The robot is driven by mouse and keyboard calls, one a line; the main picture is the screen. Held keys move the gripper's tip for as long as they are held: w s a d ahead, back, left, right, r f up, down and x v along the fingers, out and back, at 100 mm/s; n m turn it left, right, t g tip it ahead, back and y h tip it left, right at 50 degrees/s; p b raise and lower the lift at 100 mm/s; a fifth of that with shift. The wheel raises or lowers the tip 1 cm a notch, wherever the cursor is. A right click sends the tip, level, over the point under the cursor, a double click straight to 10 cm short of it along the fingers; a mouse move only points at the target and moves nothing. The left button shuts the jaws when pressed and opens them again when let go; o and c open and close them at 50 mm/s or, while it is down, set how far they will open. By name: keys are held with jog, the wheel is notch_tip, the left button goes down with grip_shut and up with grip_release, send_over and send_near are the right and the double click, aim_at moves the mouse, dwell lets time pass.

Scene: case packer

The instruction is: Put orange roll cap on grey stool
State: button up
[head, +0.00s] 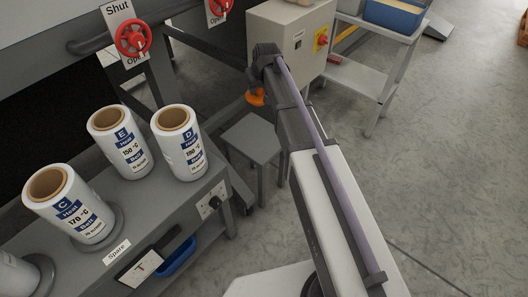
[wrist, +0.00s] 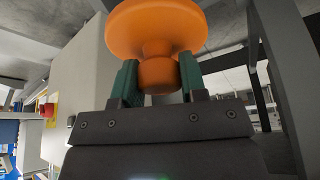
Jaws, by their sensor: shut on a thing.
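The orange roll cap (wrist: 157,28) is held between the two green-padded fingers of my gripper (wrist: 158,82). The fingers close on its narrow stem, and the wide disc is beyond the fingertips. In the head view the orange cap (head: 256,98) shows beside the end of my arm, in front of the grey control box; my gripper is mostly hidden there by the arm. The grey stool (head: 252,136) stands on the floor below and slightly left of the cap. The cap is apart from the stool, and its seat looks empty.
A grey bench (head: 120,222) at left bears several white rolls, including roll D (head: 181,150). The control box (head: 287,40) stands behind my arm. A grey shelf stand (head: 385,35) with a blue bin (head: 393,14) is at the back.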

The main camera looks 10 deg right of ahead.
jog(key=shift+n, duration=0.7)
jog(key=s+b+x, duration=0.1)
jog(key=b+x, duration=0.6)
jog(key=x, duration=0.2)
jog(key=s+d+f+b+x, duration=0.1)
jog(key=b+x, duration=0.7)
jog(key=x, duration=0.1)
jog(key=s+b+x, duration=0.1)
jog(key=b+x, duration=0.6)
jog(key=x, duration=0.1)
jog(key=shift+d+f+b, duration=0.3)
jog(key=shift+d+f, duration=0.05)
jog(key=shift+f, duration=0.3)
jog(key=shift+r, duration=0.3)
jog(key=shift+f+y, duration=0.25)
jog(key=shift+y, duration=0.05)
jog(key=o, duration=1)
jog(key=shift+r, duration=0.1)
